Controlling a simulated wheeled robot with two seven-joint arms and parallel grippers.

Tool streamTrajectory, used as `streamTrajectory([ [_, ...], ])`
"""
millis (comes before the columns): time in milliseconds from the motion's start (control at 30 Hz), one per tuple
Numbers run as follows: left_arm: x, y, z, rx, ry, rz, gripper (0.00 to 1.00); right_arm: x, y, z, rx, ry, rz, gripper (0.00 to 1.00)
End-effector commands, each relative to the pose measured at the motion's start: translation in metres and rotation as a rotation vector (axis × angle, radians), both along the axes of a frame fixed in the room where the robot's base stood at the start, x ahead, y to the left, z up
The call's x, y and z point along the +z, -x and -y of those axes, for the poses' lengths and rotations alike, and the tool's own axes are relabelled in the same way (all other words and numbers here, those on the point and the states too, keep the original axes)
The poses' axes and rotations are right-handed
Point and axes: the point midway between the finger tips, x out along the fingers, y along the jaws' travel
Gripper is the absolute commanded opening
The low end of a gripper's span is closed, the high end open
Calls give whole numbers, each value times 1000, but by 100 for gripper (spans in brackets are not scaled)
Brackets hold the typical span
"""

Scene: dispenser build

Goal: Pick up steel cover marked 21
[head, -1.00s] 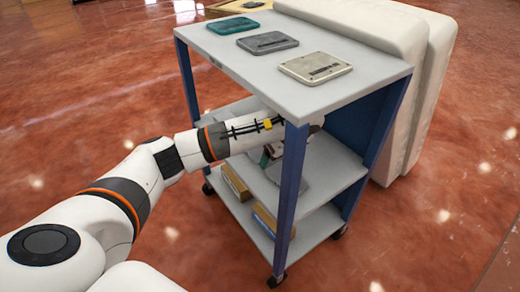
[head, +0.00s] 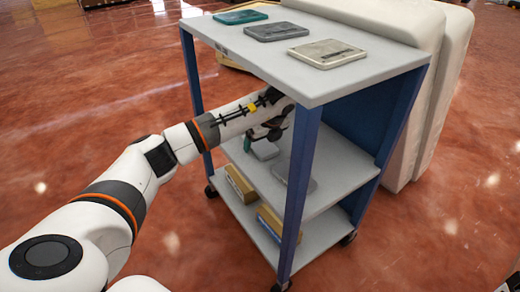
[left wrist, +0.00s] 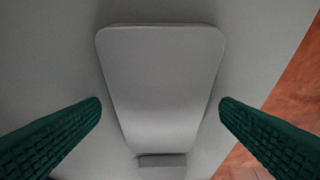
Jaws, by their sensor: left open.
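A smooth grey cover (left wrist: 160,80) with rounded corners lies on a grey shelf in the left wrist view. It is wide at the top of the picture and narrows towards a small tab-like block at the bottom. No number is readable on it. My left gripper (left wrist: 160,105) is open, its two green ribbed fingers on either side of the cover, with visible gaps and no clear contact. In the head view my left gripper (head: 260,140) reaches into the cart above the middle shelf (head: 322,192), where grey pieces lie partly hidden. My right gripper is out of view.
The cart's top (head: 300,85) carries a teal cover (head: 240,17), a dark grey cover (head: 277,32) and a cream cover (head: 327,53). A blue post (head: 299,190) stands close to my left forearm. Brown boxes (head: 240,184) sit lower down. Large pale blocks stand behind the cart.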

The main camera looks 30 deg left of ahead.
Motion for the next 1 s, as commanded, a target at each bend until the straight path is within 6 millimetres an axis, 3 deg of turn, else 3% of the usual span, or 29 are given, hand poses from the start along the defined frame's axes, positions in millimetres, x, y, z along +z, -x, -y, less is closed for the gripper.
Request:
streamTrajectory([
  [267,-2,-1,-1,1,0,2,84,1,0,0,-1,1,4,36],
  [567,-2,-1,-1,0,-1,0,35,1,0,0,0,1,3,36],
  [1000,9,-1,-1,1,0,2,34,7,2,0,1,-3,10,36],
])
